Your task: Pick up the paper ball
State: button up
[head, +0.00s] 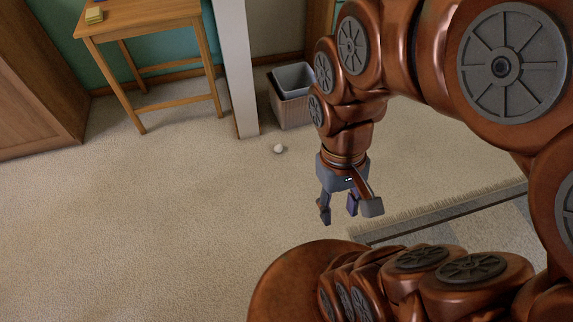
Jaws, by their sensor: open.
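A small whitish paper ball (278,149) lies on the beige carpet in the head view, just in front of the waste bin and near the foot of a white post. My gripper (345,212) hangs above the carpet, below and to the right of the ball in the picture, pointing down. Its fingers are spread open with nothing between them. It is clearly apart from the ball.
A wooden bin with a grey liner (290,98) stands behind the ball. A white post (236,70) rises beside it. A wooden table (140,18) stands at upper left, a brown cabinet (35,85) at far left. A fringed rug (450,215) lies at right. Left carpet is clear.

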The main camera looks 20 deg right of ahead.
aim_at(278, 149)
jog(key=z, duration=0.05)
jog(key=k, duration=0.5)
jog(key=u, duration=0.95)
jog(key=i, duration=1.9)
jog(key=z, duration=1.2)
jog(key=i, duration=0.45)
jog(key=z, duration=0.25)
